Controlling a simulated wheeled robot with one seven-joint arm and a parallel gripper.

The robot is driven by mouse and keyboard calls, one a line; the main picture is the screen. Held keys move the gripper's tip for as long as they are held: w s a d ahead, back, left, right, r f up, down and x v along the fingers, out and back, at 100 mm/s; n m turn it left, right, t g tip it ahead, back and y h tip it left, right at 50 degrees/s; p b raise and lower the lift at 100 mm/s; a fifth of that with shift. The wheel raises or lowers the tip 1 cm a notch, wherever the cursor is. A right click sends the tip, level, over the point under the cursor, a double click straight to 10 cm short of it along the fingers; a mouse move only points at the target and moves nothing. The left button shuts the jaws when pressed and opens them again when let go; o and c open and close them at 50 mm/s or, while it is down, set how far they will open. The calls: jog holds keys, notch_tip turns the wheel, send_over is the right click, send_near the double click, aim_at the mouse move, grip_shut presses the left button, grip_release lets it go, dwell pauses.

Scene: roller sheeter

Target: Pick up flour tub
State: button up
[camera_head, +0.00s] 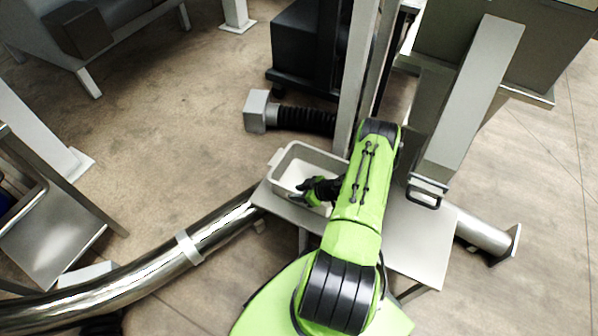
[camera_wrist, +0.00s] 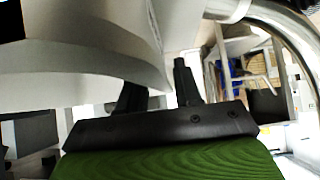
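The flour tub (camera_head: 316,157) is a pale grey open bin with white matter inside. It stands on the left end of a steel table (camera_head: 420,240). My gripper (camera_head: 299,188) is at the tub's near side, by its near left rim. In the wrist view the tub (camera_wrist: 75,88) fills the upper left as a large pale wall and rim. There the two dark fingers of my gripper (camera_wrist: 160,85) stand apart, with the end of the tub's rim between them. The left fingertip is partly hidden by the rim. I cannot tell whether a finger touches the tub.
A shiny steel pipe (camera_head: 140,275) curves along the floor to the table. A grey post (camera_head: 355,80) rises behind the tub, beside a black hose (camera_head: 305,118). A slanted steel column (camera_head: 470,100) stands to the right. The brown floor at upper left is mostly clear.

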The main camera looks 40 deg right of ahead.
jog(key=shift+w+f, duration=0.2)
jog(key=shift+f, duration=0.1)
jog(key=shift+s+r, duration=0.1)
jog(key=shift+s, duration=0.05)
jog(key=shift+c, duration=0.6)
grip_shut()
dwell(0.5)
